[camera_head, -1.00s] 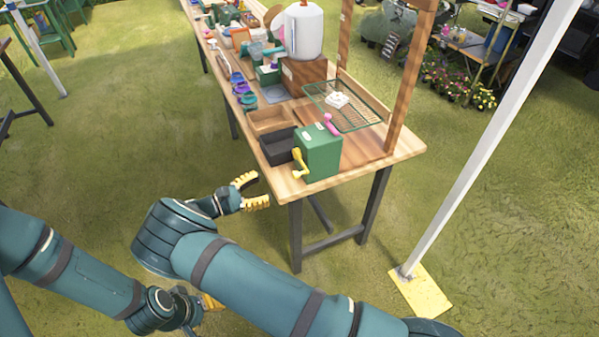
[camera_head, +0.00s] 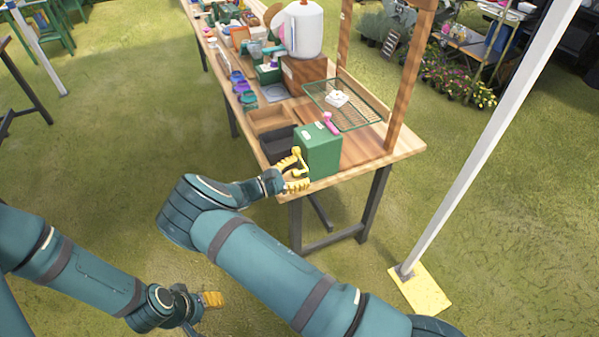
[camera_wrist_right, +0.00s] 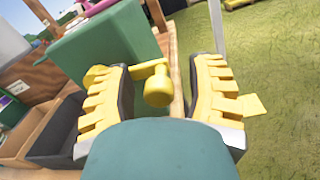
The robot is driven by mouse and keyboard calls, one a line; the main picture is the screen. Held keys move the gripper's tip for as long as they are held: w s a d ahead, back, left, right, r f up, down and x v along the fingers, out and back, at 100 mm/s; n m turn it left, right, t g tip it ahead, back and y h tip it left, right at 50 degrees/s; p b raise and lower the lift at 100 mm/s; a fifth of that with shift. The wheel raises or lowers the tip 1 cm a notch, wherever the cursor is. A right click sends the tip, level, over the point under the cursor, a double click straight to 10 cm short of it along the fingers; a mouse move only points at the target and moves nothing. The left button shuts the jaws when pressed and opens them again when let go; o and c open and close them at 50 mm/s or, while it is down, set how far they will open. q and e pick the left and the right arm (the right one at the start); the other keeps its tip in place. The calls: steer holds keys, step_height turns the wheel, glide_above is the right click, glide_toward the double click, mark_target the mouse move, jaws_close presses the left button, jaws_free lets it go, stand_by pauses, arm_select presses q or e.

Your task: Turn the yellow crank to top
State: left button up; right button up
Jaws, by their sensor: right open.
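The yellow crank (camera_head: 297,153) is on the side of a green box (camera_head: 320,150) at the table's near corner. In the right wrist view, the crank's round knob (camera_wrist_right: 158,90) and short arm show between my right gripper's fingers, in front of the green box (camera_wrist_right: 110,50). My right gripper (camera_head: 298,173) is open, its yellow fingers on either side of the knob; I cannot tell if either touches. In the head view the fingers partly overlap the crank. My left gripper (camera_head: 211,299) is low at the bottom left, away from the table, its fingers barely showing.
A dark tray (camera_head: 279,143) and a wooden tray (camera_head: 270,119) lie beside the box. A pink handle (camera_head: 330,123) shows at the box's top. A green wire rack (camera_head: 365,115) lies behind it. A wooden post (camera_head: 407,90) and white pole (camera_head: 490,140) stand to the right.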

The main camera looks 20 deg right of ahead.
jaws_close()
steer(key=shift+f, duration=0.1)
steer(key=f+m+b, duration=0.1)
steer(key=m+b, duration=0.1)
steer(key=w+f+m+b, duration=0.1)
steer(key=m+b, duration=0.1)
steer(key=f+m+b, duration=0.2)
steer(key=b, duration=0.1)
steer(key=shift+w+a+m, duration=0.1)
steer(key=shift+w+m, duration=0.2)
arm_select(q)
step_height(320, 180, down, 8)
steer(key=shift+s+r, duration=0.2)
steer(key=shift+r, duration=0.05)
arm_select(e)
steer(key=shift+w+m, duration=0.15)
steer(key=shift+m, duration=0.15)
arm_select(q)
steer(key=shift+d, duration=0.1)
steer(key=shift+c, duration=0.3)
